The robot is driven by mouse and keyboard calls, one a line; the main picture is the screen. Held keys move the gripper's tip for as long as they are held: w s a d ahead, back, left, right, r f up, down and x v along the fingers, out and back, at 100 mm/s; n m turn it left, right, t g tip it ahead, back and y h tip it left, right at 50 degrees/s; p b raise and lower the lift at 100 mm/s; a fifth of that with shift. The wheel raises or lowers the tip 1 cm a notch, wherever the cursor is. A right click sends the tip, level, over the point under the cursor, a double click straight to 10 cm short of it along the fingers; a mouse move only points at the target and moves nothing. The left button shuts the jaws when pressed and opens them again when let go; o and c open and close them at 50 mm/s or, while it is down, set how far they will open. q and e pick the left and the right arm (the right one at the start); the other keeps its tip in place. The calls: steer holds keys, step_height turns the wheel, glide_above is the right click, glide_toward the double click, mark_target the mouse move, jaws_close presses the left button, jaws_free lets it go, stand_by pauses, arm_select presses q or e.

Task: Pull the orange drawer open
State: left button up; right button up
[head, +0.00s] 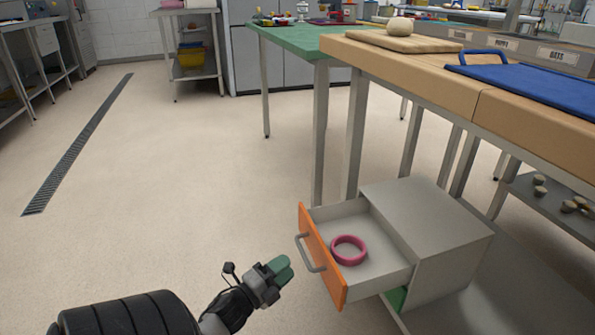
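The orange drawer (322,257) stands partly pulled out of a grey cabinet box (440,225) below the wooden table. Its orange front carries a grey bar handle (311,256). A pink ring (348,250) lies inside on the drawer floor. My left gripper (283,269), with green fingertips, is just left of the handle and looks apart from it. Its fingertips look close together, with nothing seen between them. My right gripper is not in view.
A green table (300,38) stands behind. A shelf (550,205) is at the right. The floor left of the drawer is clear.

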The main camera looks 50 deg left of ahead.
arm_select(q)
steer(key=shift+s+f+p, duration=0.2)
steer(key=shift+s, duration=0.85)
steer(key=shift+s+f+p, duration=0.15)
steer(key=shift+s, duration=0.85)
